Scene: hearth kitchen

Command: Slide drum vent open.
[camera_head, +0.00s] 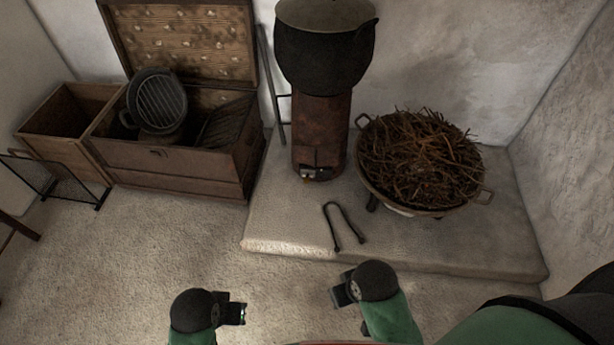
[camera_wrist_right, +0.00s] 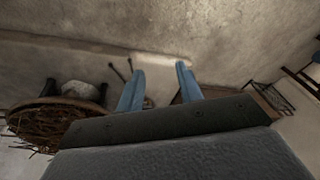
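The drum (camera_head: 320,130) is a rusty upright cylinder on the raised stone slab, with a big dark pot on top. At its foot is a small vent (camera_head: 315,173) with a pale metal part; how far it is open is too small to tell. My right gripper (camera_head: 343,289) is in front of the slab, below and well apart from the drum. In the right wrist view its two blue fingers (camera_wrist_right: 159,78) stand apart with nothing between them. My left gripper (camera_head: 236,311) is over the floor at lower left, away from the drum; its finger gap is unclear.
Black tongs (camera_head: 343,226) lie on the slab (camera_head: 285,220) in front of the drum. A basin of twigs (camera_head: 420,160) stands right of it. An open wooden chest (camera_head: 175,160) with a grate pan (camera_head: 157,101) is at left. A poker (camera_head: 269,85) leans behind. The floor in front is clear.

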